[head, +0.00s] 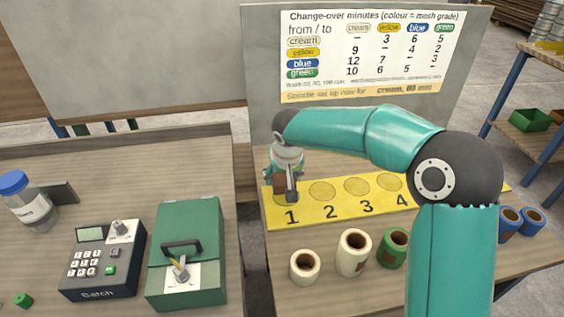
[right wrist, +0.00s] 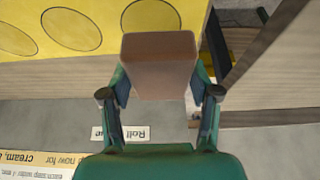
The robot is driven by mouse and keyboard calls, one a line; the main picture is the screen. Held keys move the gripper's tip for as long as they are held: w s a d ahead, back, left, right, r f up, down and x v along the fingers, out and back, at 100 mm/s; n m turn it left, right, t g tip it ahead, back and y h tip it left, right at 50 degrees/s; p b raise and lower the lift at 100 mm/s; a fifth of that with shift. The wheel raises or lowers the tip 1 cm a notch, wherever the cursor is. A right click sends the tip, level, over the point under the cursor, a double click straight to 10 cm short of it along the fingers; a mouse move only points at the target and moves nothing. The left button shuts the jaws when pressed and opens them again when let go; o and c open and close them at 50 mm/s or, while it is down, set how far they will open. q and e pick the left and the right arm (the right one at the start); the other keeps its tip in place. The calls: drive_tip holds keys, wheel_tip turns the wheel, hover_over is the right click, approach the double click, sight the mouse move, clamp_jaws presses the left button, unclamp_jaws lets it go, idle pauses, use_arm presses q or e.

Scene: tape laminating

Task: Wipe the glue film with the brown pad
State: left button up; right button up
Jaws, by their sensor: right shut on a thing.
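My right gripper (head: 290,190) is shut on a brown block-shaped pad (right wrist: 158,62), which fills the space between its fingers in the right wrist view. In the head view the gripper points down at the circle above number 1, at the left end of a yellow numbered strip (head: 325,213). The strip also shows in the right wrist view (right wrist: 60,45), beside the pad. I cannot tell whether the pad touches the strip. I cannot make out a glue film in either view. My left gripper is not in view.
Cream rolls (head: 305,267), a green roll (head: 393,248) and blue rolls (head: 511,221) stand in front of the strip. A change-over chart (head: 375,55) stands behind. A gap separates the left table with its keypad device (head: 102,260) and green box (head: 187,290).

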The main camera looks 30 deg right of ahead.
drive_tip(key=shift+r+p, duration=0.75)
drive_tip(key=shift+r, duration=0.85)
